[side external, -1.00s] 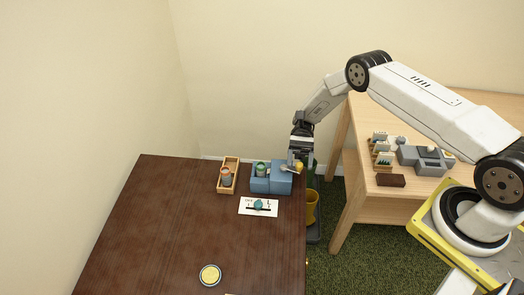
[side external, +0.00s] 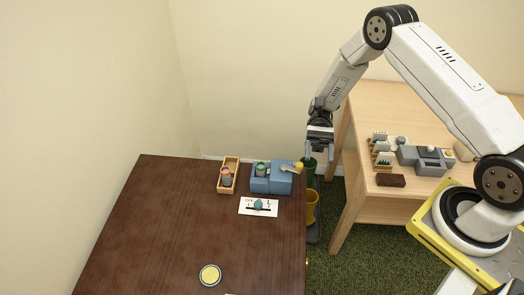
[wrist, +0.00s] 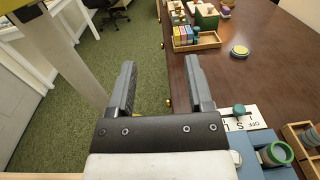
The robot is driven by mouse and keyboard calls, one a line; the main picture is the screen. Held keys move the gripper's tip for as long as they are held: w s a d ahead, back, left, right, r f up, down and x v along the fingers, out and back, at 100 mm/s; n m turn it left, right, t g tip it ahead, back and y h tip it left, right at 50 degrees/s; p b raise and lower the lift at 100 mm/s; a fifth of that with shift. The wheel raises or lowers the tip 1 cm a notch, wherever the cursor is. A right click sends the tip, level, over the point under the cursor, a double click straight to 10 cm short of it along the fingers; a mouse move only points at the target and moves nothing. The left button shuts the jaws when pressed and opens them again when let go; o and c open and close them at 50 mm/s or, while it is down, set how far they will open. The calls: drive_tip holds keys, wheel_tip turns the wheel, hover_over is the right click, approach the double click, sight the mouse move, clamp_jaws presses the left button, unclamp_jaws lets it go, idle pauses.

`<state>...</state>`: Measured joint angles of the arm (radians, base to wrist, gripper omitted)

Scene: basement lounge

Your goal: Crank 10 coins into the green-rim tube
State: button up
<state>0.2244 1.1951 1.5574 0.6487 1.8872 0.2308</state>
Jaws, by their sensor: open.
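The blue coin machine (side external: 281,178) stands at the far right corner of the dark table. Its crank, with a yellow knob (side external: 299,166), sticks out at the right side. The green-rim tube (side external: 261,169) stands upright in the machine's left part; it also shows in the wrist view (wrist: 277,153). How many coins are inside cannot be told. My gripper (side external: 318,152) is open and empty, above and to the right of the crank knob and apart from it. Its two fingers (wrist: 160,66) frame bare floor and the table edge in the wrist view; the crank is hidden there.
A wooden tray (side external: 229,189) with a red-rim tube (side external: 226,178) is left of the machine. A white card with a teal knob (side external: 258,204) lies in front. A yellow round tin (side external: 210,275) sits nearer. Green and yellow bins (side external: 312,208) stand beside the table.

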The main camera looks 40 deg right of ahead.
drive_tip(key=s+r, duration=0.3)
drive_tip(key=s, duration=0.5)
drive_tip(key=shift+s+d+r, duration=0.3)
drive_tip(key=shift+s+r, duration=0.05)
drive_tip(key=shift+r, duration=0.05)
drive_tip(key=m+t+y, duration=0.4)
drive_tip(key=m+t, duration=0.8)
drive_tip(key=t, duration=0.6)
approach(293, 168)
drive_tip(key=a+r, duration=0.3)
drive_tip(key=shift+s+a+f, duration=0.1)
drive_tip(key=shift+f, duration=0.05)
drive_tip(key=shift+x, duration=3.95)
